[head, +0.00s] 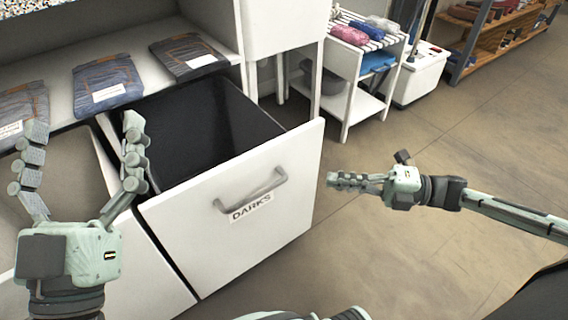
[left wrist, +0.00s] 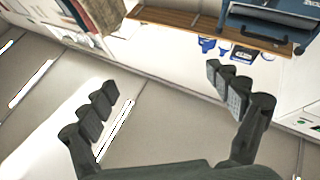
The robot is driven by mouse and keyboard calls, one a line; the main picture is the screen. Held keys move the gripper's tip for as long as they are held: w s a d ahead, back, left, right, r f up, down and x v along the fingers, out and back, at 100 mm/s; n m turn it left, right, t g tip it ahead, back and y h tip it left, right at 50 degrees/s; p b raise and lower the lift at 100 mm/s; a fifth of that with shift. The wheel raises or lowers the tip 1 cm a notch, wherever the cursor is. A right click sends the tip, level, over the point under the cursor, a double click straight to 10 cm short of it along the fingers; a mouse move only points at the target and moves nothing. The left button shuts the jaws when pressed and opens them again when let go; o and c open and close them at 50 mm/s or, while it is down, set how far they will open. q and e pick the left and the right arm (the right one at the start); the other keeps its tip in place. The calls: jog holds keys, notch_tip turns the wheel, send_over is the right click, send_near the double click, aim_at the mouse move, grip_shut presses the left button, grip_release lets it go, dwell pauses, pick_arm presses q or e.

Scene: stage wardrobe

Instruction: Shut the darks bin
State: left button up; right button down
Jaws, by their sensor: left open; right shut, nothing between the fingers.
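The darks bin (head: 302,158) is a white pull-out drawer with a black inside, standing open in the middle of the head view. Its front carries a grey bar handle (head: 250,193) and a label reading DARKS. My left gripper (head: 84,150) is open and empty, raised at the left of the darks bin's front, with one finger overlapping its left edge in the picture. It also shows in the left wrist view (left wrist: 163,90), with nothing between its fingers. My right gripper (head: 332,180) is shut and empty, to the right of the darks bin's front and apart from it.
Folded jeans (head: 106,84) lie on the white shelf above the drawers. A white slatted rack (head: 350,95) with folded cloths stands behind at the right, beside a white box (head: 420,76). Wooden shelves (head: 500,40) stand further back. The floor (head: 420,250) at the right is clear.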

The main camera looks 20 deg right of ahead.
jog(key=b, duration=0.1)
send_near(262, 162)
jog(key=a, duration=0.4)
jog(key=shift+w+a+b, duration=0.2)
jog(key=shift+w+b, duration=0.05)
jog(key=shift+w, duration=0.3)
jog(key=shift+w+a+b, duration=0.25)
jog(key=shift+w, duration=0.25)
pick_arm(q)
jog(key=s+a+r+t, duration=0.2)
jog(key=r+t, duration=0.1)
jog(key=shift+s+r+t+h, duration=0.15)
jog(key=shift+s+t+h, duration=0.15)
jog(key=shift+h, duration=0.1)
pick_arm(e)
jog(key=shift+w+a, duration=0.1)
jog(key=shift+w, duration=0.3)
